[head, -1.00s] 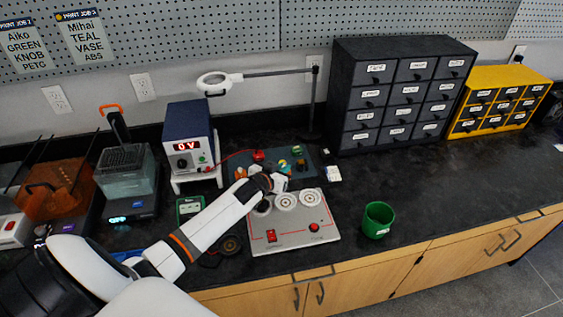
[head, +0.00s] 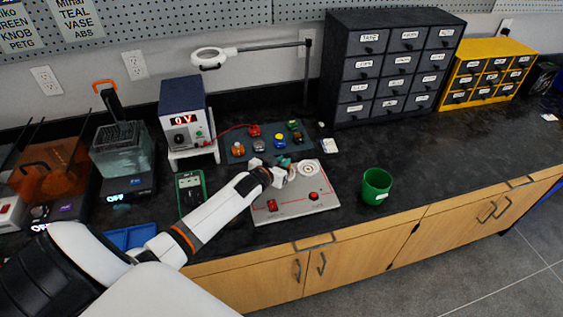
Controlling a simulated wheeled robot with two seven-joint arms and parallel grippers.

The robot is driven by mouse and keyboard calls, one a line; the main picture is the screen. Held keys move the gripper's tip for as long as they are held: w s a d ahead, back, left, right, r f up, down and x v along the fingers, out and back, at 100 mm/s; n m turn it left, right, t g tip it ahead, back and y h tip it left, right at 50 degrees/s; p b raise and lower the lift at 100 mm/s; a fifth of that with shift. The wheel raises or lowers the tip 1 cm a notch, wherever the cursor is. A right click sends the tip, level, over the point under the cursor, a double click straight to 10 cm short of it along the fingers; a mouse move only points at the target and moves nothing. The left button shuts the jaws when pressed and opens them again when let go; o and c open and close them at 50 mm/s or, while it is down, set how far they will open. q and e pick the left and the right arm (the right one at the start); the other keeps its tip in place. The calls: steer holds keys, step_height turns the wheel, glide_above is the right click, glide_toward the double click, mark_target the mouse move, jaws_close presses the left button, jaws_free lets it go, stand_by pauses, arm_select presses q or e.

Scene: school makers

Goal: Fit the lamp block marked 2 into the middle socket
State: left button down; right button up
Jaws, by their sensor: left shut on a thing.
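The grey socket board (head: 295,203) lies on the dark bench with a red switch and a red button near its front. Its right round socket (head: 308,168) shows empty; the middle and left sockets are largely hidden behind my left gripper and arm. My left gripper (head: 283,170) is over the board's back edge, around the middle socket, shut on a small lamp block that is mostly hidden. I cannot read its mark, nor tell whether it touches the socket. Several other lamp blocks, such as an orange one (head: 238,149), sit on the blue-grey mat (head: 268,132). My right gripper is not in view.
A blue power supply (head: 183,118) showing 0 V stands behind left, with a multimeter (head: 190,190) in front. A green cup (head: 376,186) stands right of the board. A magnifier lamp (head: 210,58) overhangs the back. The bench at right is clear.

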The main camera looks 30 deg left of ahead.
arm_select(q)
steer(key=shift+f, duration=0.4)
steer(key=shift+r+p, duration=0.1)
steer(key=shift+p, duration=0.25)
stand_by(0.9)
steer(key=shift+f+b, duration=0.5)
steer(key=shift+f, duration=0.1)
stand_by(0.3)
steer(key=c, duration=1.6)
jaws_free()
steer(key=shift+c, duration=0.2)
